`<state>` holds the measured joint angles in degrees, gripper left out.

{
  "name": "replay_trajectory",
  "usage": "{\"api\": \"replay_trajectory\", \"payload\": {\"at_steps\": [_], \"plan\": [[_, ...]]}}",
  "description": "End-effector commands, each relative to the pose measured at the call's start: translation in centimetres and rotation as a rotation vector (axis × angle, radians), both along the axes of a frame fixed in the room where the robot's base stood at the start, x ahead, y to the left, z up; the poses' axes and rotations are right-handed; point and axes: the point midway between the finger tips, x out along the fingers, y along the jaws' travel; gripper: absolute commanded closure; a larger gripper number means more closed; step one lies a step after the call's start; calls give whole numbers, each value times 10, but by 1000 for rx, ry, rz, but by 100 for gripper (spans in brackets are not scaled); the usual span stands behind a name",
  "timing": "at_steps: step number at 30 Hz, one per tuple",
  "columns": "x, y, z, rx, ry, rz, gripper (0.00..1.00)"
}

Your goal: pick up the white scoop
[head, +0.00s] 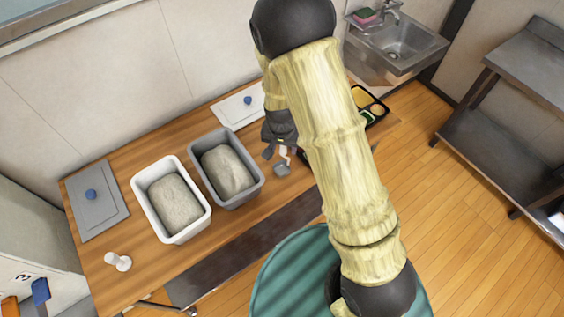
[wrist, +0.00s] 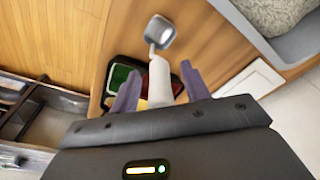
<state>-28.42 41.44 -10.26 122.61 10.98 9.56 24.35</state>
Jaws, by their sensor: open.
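A small all-white object (head: 118,262) with a short handle and a round end, looking like the white scoop, lies at the table's front left corner in the head view. My gripper (head: 284,154) is far to its right, beyond the grey tub, with its fingers pointing down. In the wrist view my gripper (wrist: 159,84) is open, with its fingers apart. Between them shows the white handle of another scoop (wrist: 159,34) with a grey head. That grey head (head: 282,170) lies near the table's front edge in the head view. I cannot tell whether the fingers touch the handle.
A white tub (head: 137,184) and a grey tub (head: 260,187) hold pale grey contents. A grey lid (head: 97,222) lies left and a white lid (head: 228,112) behind. A black bento tray (head: 382,108) is partly hidden by my arm. Bare table surrounds the white object.

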Motion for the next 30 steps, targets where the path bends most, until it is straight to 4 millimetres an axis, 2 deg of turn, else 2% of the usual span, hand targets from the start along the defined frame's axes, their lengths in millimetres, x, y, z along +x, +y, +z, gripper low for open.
{"api": "replay_trajectory", "payload": {"at_steps": [4, 18, 19, 26, 30], "plan": [[1, 0, -6, 1, -1, 0, 54], [1, 0, -6, 1, -1, 0, 54], [1, 0, -6, 1, -1, 0, 55], [1, 0, -6, 1, 0, 0, 100], [1, 0, -6, 1, -1, 0, 100]]}}
